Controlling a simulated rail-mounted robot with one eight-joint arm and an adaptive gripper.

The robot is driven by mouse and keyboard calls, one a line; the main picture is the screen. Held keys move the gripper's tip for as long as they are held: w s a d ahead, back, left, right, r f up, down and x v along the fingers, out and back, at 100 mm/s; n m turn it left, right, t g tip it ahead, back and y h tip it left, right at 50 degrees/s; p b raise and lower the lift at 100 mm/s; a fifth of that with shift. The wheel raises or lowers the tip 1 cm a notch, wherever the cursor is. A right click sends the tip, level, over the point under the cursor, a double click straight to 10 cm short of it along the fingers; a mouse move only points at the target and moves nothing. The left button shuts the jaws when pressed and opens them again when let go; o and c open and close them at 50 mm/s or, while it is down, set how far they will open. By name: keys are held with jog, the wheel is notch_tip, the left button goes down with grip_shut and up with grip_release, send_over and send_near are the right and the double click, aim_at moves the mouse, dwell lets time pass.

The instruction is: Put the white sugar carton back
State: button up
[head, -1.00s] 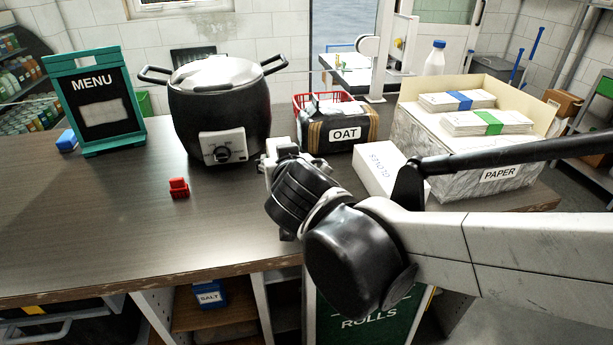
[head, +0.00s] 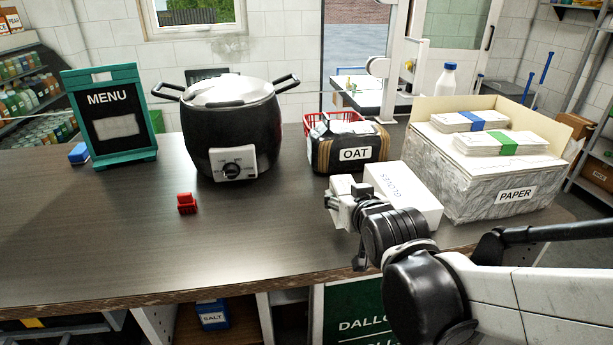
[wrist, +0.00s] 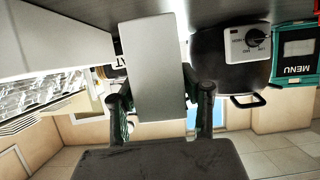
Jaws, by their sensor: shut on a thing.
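My gripper (head: 352,215) is over the right part of the counter, just left of the white gloves box. In the wrist view my gripper (wrist: 155,88) has one dark finger on each side of a plain pale carton (wrist: 154,60) and is shut on it. No label shows on the face of the carton turned to the camera, but it fits the white sugar carton. In the head view, I cannot clearly tell the carton from the pale parts of my gripper.
A blue SALT carton (head: 213,316) is on a shelf below.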

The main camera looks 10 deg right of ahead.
jog(key=shift+f+b, duration=0.75)
jog(key=shift+f, duration=1.25)
jog(key=shift+f, duration=0.1)
jog(key=o, duration=1.4)
jog(key=shift+c, duration=0.2)
jog(key=s+r+g+p, duration=0.2)
jog(key=s+r+g, duration=0.1)
jog(key=s, duration=0.5)
jog(key=s+r+g+p, duration=0.2)
jog(key=s+r+g, duration=0.1)
jog(key=s, duration=0.6)
jog(key=shift+s+g+p, duration=0.2)
jog(key=shift+g+p, duration=0.1)
jog(key=shift+p, duration=0.1)
